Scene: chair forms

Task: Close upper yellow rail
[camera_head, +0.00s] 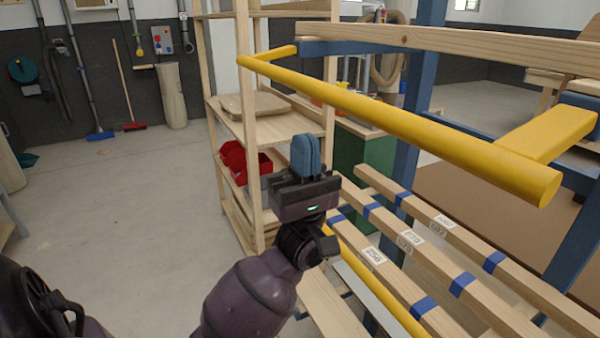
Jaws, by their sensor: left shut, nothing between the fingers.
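The upper yellow rail (390,116) is a long round bar running from upper left to right. Flat yellow arms at both ends join it to the blue frame (405,160), and it stands out in front of that frame. My left gripper (306,153) is below and in front of the rail, left of its middle in the picture. Its blue fingers point up, are together and empty, and appear apart from the rail. A lower yellow rail (401,313) shows at the bottom, partly hidden by my left arm. My right gripper is out of view.
Wooden beams (415,245) with blue bands and paper labels lie below the rail. A wooden shelf (265,130) with a red bin (240,160) stands behind my gripper. A wooden beam (440,40) runs above the rail. Open floor (130,210) lies left.

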